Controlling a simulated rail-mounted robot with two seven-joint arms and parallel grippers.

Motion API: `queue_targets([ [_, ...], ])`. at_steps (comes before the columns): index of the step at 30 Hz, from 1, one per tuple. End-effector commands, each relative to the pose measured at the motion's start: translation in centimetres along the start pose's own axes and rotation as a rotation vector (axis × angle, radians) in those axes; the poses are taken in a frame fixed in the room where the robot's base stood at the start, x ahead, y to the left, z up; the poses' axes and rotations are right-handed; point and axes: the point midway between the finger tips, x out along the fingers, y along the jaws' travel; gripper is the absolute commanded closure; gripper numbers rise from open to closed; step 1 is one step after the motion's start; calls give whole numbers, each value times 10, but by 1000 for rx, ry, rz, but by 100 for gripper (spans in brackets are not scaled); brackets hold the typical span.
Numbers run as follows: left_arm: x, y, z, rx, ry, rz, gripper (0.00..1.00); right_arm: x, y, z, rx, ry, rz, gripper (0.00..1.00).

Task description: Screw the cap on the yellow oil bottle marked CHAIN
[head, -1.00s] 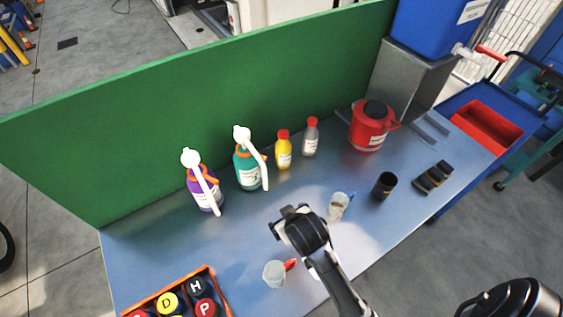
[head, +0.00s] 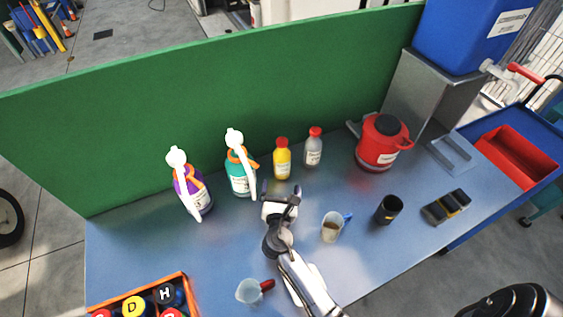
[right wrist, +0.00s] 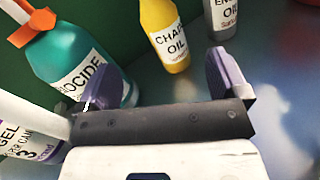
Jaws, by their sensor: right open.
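The yellow oil bottle (head: 282,163) stands upright near the green back wall, with a red cap (head: 282,142) on its top. Whether the cap is tight cannot be seen. In the right wrist view the yellow bottle (right wrist: 168,32) shows a label partly reading CHAI and OIL; its top is outside that view. My right gripper (head: 283,191) is open and empty, in front of the yellow bottle and apart from it. In the right wrist view the right gripper (right wrist: 165,82) has its fingers wide apart, with the bottle beyond them. My left gripper is not in view.
A grey bottle (head: 313,150) with a red cap stands right of the yellow one. A teal pump bottle (head: 240,181) and a purple pump bottle (head: 192,192) stand left. A red canister (head: 377,150) is farther right. A measuring cup (head: 331,228) stands right of my arm.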

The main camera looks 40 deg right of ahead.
Motion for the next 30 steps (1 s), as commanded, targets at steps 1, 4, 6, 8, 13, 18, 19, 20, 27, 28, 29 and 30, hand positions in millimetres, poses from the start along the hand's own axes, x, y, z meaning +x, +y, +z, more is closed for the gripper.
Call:
queue_targets([
  [1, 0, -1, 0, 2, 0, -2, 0, 0, 2, 0, -42, 0, 11, 7],
  [4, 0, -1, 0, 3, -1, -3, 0, 0, 3, 0, -115, -1, 21, 7],
  [6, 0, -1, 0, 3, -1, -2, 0, 0, 4, 0, -152, -2, 23, 7],
  [8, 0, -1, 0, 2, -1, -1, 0, 0, 3, 0, -175, -2, 22, 7],
  [13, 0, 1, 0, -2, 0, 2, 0, 0, 3, 0, -206, -2, 22, 7],
  [18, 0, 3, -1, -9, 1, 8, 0, 0, 3, 0, -208, -2, 21, 7],
  [19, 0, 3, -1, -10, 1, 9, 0, 0, 3, 0, -208, -2, 21, 7],
  [20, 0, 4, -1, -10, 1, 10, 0, 0, 3, 0, -207, -2, 21, 7],
  [27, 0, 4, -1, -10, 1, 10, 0, 12, 4, 1, -207, -4, 21, 7],
  [28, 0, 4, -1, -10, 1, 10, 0, 16, 4, 1, -206, -4, 21, 7],
  [29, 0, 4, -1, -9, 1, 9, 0, 21, 4, 1, -206, -4, 22, 7],
  [30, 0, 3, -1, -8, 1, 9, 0, 29, 4, 1, -205, -4, 21, 7],
])
